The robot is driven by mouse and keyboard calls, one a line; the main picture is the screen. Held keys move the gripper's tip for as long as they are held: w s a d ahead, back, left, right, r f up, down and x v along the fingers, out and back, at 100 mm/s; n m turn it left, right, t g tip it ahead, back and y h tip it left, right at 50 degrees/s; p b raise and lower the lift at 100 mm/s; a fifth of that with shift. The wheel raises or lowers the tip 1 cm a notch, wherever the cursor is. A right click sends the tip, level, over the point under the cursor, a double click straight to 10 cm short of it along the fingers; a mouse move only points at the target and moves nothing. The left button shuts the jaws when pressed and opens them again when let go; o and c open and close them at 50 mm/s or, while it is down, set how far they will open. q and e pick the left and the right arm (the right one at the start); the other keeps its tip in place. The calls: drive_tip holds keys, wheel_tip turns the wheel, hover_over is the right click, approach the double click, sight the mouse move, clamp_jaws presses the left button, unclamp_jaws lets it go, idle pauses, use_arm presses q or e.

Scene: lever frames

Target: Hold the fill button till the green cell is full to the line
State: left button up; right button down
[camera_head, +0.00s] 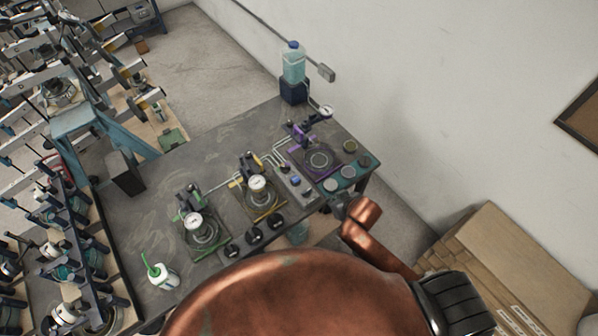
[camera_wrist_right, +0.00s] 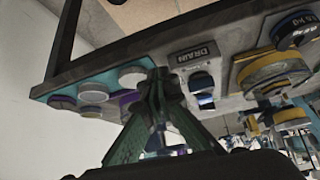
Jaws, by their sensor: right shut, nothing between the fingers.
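The green cell (camera_head: 206,232), with a round white gauge, stands at the left of the grey bench (camera_head: 150,215); its fill level is too small to read. A grey control box (camera_head: 297,187) with small buttons sits right of the yellow cell. In the right wrist view a label reads DRAIN (camera_wrist_right: 194,54), with a blue button (camera_wrist_right: 201,84) below it. I cannot make out which button is fill. My right gripper (camera_wrist_right: 160,78) is shut and empty, its tips seen close left of the blue button; contact cannot be told. My left gripper is not in view.
A yellow cell (camera_head: 258,200) and a purple cell (camera_head: 318,160) stand in a row with the green one. Several black knobs line the front edge. A bottle of teal liquid (camera_head: 293,65) stands at the back. A white squeeze bottle (camera_head: 163,277) is at the near left.

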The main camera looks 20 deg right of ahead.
drive_tip(key=w+a+r+y, duration=0.1)
drive_tip(key=w+a+r, duration=0.1)
drive_tip(key=r, duration=0.4)
drive_tip(key=w+a+r+n+t+p, duration=0.1)
drive_tip(key=w+a+r, duration=0.2)
drive_tip(key=r, duration=0.3)
drive_tip(key=shift+w+a+n+y, duration=0.15)
drive_tip(key=shift+a+n+y, duration=0.2)
drive_tip(key=shift+a, duration=0.25)
drive_tip(key=p, duration=0.1)
hover_over(294, 177)
drive_tip(key=s+d, duration=0.1)
drive_tip(key=s, duration=0.1)
wheel_tip(294, 177, down, 7)
drive_tip(key=shift+s+d+r, duration=0.1)
drive_tip(key=shift+s, duration=0.05)
wheel_tip(294, 177, down, 3)
drive_tip(key=shift+r+p, duration=0.15)
drive_tip(key=shift+p, duration=0.2)
drive_tip(key=shift+s+f, duration=0.1)
drive_tip(key=shift+f, duration=0.6)
drive_tip(key=shift+f, duration=0.1)
